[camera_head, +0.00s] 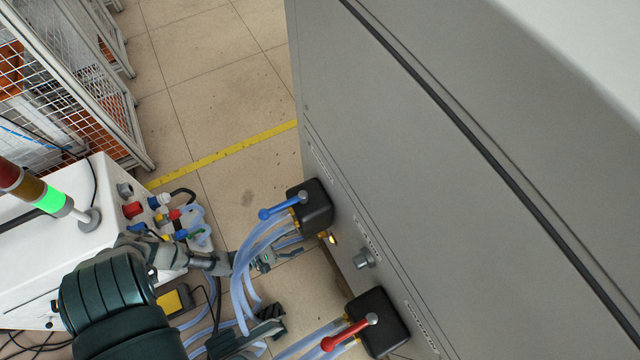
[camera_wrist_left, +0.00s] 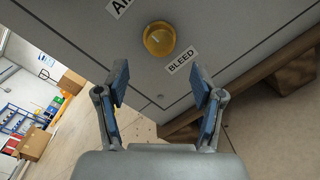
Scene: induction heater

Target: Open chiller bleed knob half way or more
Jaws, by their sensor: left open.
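The chiller bleed knob is a small round brass knob (camera_head: 333,239) low on the grey cabinet, between the two black valve blocks. In the left wrist view the brass knob (camera_wrist_left: 159,39) sits beside a label reading BLEED (camera_wrist_left: 181,60). My left gripper (camera_head: 282,257) is low beside the cabinet, left of the knob and partly hidden by hoses. In the wrist view its two blue-padded fingers (camera_wrist_left: 161,84) are spread apart and empty. The knob appears beyond the fingertips, roughly centred between them, not touched. My right gripper does not show.
A blue-lever valve (camera_head: 283,206) and a red-lever valve (camera_head: 350,332) stick out from the cabinet (camera_head: 430,180), with clear hoses (camera_head: 243,280) around my arm. A grey knob (camera_head: 363,259) sits between them.

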